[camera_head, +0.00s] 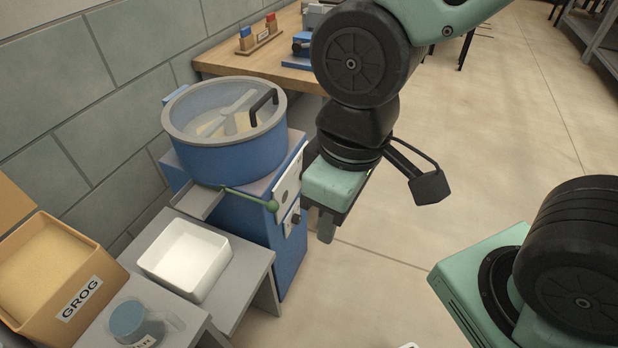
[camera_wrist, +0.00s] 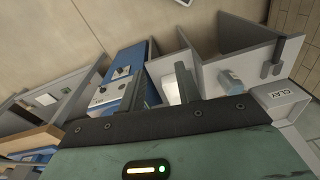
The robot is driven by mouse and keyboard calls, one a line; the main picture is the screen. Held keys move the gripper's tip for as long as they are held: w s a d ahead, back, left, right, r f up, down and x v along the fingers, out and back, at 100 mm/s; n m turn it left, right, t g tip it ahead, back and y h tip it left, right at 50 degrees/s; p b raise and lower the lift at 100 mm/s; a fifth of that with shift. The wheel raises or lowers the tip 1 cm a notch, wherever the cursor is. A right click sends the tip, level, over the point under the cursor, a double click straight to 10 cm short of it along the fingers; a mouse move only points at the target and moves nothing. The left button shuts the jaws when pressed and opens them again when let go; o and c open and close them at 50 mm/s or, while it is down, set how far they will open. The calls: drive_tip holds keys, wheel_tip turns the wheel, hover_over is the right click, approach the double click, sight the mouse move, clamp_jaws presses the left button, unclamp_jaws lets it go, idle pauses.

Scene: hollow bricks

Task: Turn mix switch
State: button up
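The blue mixer (camera_head: 228,150) stands against the wall, with a lidded round drum on top. A pale control panel (camera_head: 287,188) is on its right side. A small dark knob (camera_head: 296,218) sits on a lower pale plate; its setting is too small to read. In the wrist view the blue panel face (camera_wrist: 125,62) carries pale plates, and the plate with small lettering (camera_wrist: 104,97) has a dark switch. My gripper (camera_head: 325,228) hangs just right of the panel, apparently apart from it. Its two fingers (camera_wrist: 160,82) are spread in the wrist view, with nothing held between them.
A white tray (camera_head: 187,256) sits on a grey stand left of the mixer. A GROG box (camera_head: 50,272) and a blue-topped container (camera_head: 128,318) are at lower left. A green-ended lever (camera_head: 250,199) sticks out below the drum.

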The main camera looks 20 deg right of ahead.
drive_tip(key=w+d+f+n+t+y+b, duration=0.15)
drive_tip(key=w+f+t+b, duration=0.35)
drive_tip(key=w, duration=0.6)
drive_tip(key=w+d+f+m+b, duration=0.1)
drive_tip(key=w+d+f+b, duration=0.15)
drive_tip(key=w+f, duration=0.6)
drive_tip(key=w+d+f+n+t+y+b, duration=0.2)
drive_tip(key=w+d+f+b, duration=0.3)
drive_tip(key=w, duration=0.3)
drive_tip(key=w+d+f+n+t+y+b, duration=0.1)
drive_tip(key=w+d+f+n+t+b, duration=0.2)
drive_tip(key=w+f, duration=0.35)
drive_tip(key=s+d+f+n+t+y+b, duration=0.1)
drive_tip(key=s+d+f+y+b, duration=0.25)
drive_tip(key=d+f, duration=0.35)
drive_tip(key=s+d+f+n+t+y+b, duration=0.2)
drive_tip(key=d+f+y+b, duration=0.25)
drive_tip(key=d+f, duration=0.25)
drive_tip(key=f+b+x, duration=0.1)
drive_tip(key=b+x, duration=0.1)
drive_tip(key=x, duration=1.4)
drive_tip(key=shift+w+b, duration=0.35)
drive_tip(key=shift+w, duration=0.15)
drive_tip(key=shift+r+h, duration=0.15)
drive_tip(key=shift+h, duration=0.1)
clamp_jaws()
